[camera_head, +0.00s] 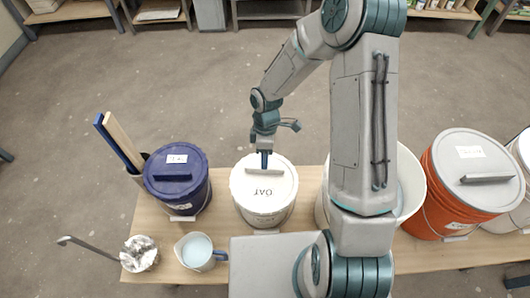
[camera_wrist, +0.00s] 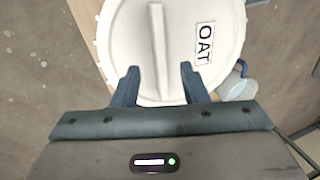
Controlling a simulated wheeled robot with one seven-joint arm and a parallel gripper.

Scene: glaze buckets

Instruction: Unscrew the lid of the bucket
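A white bucket (camera_head: 264,213) stands on the wooden table with its lid (camera_head: 277,184) on. The lid has a raised bar across its middle and a label reading OAT. In the wrist view the lid (camera_wrist: 215,20) fills the upper middle, and its bar (camera_wrist: 157,45) runs away from me between the finger lines. My gripper (camera_head: 264,160) points down at the far end of the bar. In the wrist view my gripper (camera_wrist: 160,82) is open, one finger on each side of the bar, with gaps between. Whether the fingertips touch the lid cannot be told.
A blue lidded bucket (camera_head: 177,187) stands left, an orange bucket (camera_head: 447,205) with a grey lid right. A jug (camera_head: 197,252) and a small pot (camera_head: 139,254) with a ladle stand in front. An open white bucket (camera_head: 411,185) is partly behind my arm.

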